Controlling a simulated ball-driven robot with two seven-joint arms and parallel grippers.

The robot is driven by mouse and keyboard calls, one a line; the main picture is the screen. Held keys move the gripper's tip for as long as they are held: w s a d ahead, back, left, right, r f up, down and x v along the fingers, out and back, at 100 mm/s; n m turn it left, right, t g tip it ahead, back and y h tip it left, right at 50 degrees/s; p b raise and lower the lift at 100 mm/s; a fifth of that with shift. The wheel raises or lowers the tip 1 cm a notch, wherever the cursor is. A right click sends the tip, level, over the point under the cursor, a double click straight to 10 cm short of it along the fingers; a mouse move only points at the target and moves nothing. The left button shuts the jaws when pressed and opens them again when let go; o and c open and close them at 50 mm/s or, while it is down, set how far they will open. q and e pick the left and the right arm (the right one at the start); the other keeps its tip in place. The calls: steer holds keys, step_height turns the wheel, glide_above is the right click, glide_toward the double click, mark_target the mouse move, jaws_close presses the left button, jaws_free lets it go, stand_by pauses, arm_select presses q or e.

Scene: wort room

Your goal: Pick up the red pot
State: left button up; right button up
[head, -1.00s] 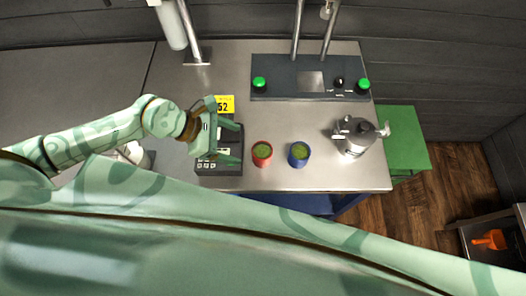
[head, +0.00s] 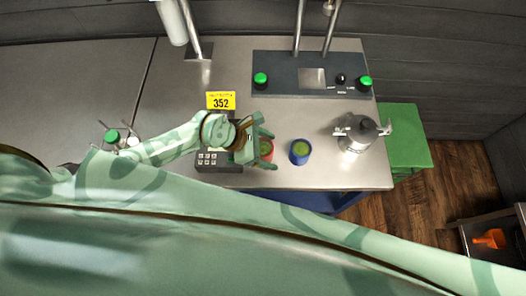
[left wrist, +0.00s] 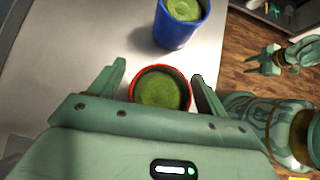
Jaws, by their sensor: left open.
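The red pot (head: 266,148) stands upright on the steel worktop, filled with something green. My left gripper (head: 270,150) is open, with its fingers on either side of the pot. In the left wrist view the red pot (left wrist: 160,92) sits between the two spread fingers (left wrist: 160,82), with its near side hidden by the gripper body. I cannot tell whether either finger touches it. My right gripper (left wrist: 258,60) shows small at the right of the left wrist view, its fingers apart and empty, away from the pot.
A blue pot (head: 300,151) stands close to the right of the red one. A metal kettle-like vessel (head: 357,136) is farther right. A dark control panel (head: 290,86) lies behind, and a keypad device (head: 208,160) and yellow 352 sign (head: 221,101) are to the left.

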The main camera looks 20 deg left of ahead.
arm_select(q)
steer(key=c, duration=1.2)
steer(key=shift+r, duration=0.65)
steer(key=shift+o, duration=0.2)
steer(key=s+a+r+p, duration=0.1)
steer(key=s+a+r, duration=0.2)
steer(key=r, duration=0.5)
steer(key=shift+s+a+p, duration=0.15)
steer(key=shift+s+p, duration=0.2)
steer(key=shift+s, duration=0.15)
steer(key=s+a+r, duration=0.1)
steer(key=s, duration=0.1)
steer(key=s+a+r, duration=0.1)
steer(key=s+a, duration=0.1)
steer(key=s+a+r, duration=0.1)
steer(key=s+a, duration=0.1)
steer(key=s, duration=0.1)
steer(key=shift+a+r, duration=0.25)
steer(key=shift+r, duration=0.15)
